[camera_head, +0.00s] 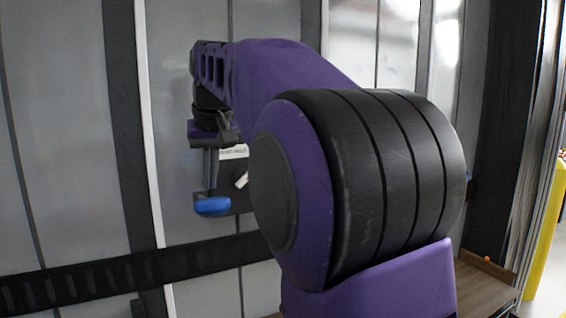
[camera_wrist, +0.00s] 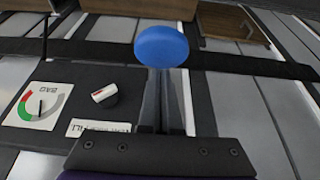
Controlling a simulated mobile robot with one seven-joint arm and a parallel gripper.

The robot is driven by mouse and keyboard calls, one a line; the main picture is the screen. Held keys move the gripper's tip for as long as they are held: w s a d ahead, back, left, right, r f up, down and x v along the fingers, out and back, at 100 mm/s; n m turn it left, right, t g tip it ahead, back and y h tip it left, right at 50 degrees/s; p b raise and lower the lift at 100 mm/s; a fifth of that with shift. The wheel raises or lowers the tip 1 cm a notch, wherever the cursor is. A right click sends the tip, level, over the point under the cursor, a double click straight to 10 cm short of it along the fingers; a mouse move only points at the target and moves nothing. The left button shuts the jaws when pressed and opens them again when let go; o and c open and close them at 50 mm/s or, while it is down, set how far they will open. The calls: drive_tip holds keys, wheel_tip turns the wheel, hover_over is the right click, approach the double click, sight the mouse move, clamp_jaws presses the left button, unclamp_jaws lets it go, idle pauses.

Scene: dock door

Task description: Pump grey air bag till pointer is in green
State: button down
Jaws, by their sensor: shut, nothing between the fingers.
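The gauge (camera_wrist: 46,106) is at the left of the wrist view, on a dark panel (camera_wrist: 85,80). It has a red and green arc at its left side and a small dark pointer. The pointer is too small to read surely. My gripper (camera_wrist: 166,95) is shut and empty. A rounded blue piece (camera_wrist: 162,46) shows at the far end of its fingers, and also in the head view (camera_head: 212,206). I cannot tell whether the fingers touch it. I cannot make out the grey air bag.
A white label (camera_wrist: 98,128) is on the panel. Brown wooden boxes (camera_wrist: 232,22) show at the top of the wrist view. A dark slotted rail (camera_head: 75,285) crosses the grey wall. A yellow post (camera_head: 544,235) stands at the far right. My arm hides the middle of the head view.

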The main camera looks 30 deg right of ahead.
sight(213, 199)
idle(0.5)
drive_tip(key=shift+f+b, duration=2.5)
drive_tip(key=shift+f, duration=1.05)
wheel_tip(213, 199, up, 5)
drive_tip(key=p, duration=0.5)
drive_tip(key=shift+r, duration=1.1)
drive_tip(key=shift+r, duration=0.1)
drive_tip(key=shift+r, duration=2.4)
